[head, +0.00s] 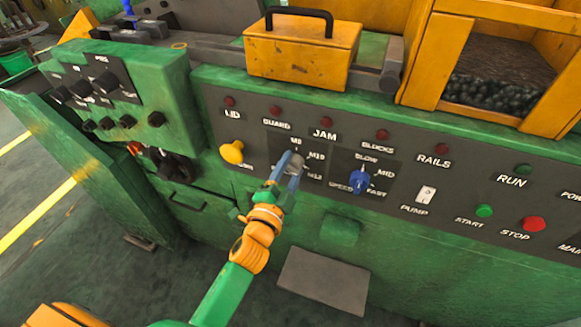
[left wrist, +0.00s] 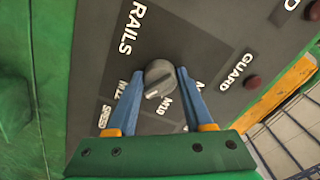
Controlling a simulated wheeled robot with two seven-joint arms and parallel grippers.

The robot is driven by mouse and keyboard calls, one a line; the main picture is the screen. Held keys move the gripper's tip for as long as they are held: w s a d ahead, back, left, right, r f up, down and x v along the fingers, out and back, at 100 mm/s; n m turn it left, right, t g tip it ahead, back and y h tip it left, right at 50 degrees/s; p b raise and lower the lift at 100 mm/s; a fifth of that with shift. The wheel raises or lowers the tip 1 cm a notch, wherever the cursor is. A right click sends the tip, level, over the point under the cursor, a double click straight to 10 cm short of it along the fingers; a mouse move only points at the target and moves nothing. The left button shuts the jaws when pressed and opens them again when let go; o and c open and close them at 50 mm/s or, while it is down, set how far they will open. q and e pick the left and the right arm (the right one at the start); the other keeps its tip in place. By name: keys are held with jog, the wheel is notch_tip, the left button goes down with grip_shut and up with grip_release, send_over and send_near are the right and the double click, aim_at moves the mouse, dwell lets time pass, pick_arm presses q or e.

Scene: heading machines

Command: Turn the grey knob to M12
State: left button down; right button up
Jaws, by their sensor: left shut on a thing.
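The grey knob (head: 293,165) sits on the dark control panel (head: 255,122), with M8, M10 and M12 printed around its right side. It also shows in the left wrist view (left wrist: 160,77), where its pale pointer mark lies near M10, toward the M12 side. My left gripper (head: 288,163) is shut on the knob. Its blue fingers stand on either side of the knob in the left wrist view (left wrist: 160,74). In the head view the fingers partly cover the knob. My right gripper is not in view.
A yellow knob (head: 232,152) is to the left and a blue knob (head: 359,180) to the right. A white pump switch (head: 425,194), green start button (head: 484,210) and red stop button (head: 533,223) are farther right. A yellow box (head: 300,50) stands above the panel.

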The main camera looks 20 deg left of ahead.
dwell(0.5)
pick_arm(q)
jog(key=shift+c, duration=1.5)
grip_release()
jog(key=shift+w, duration=0.1)
jog(key=s+b, duration=0.1)
jog(key=s, duration=0.6)
jog(key=shift+a, duration=0.15)
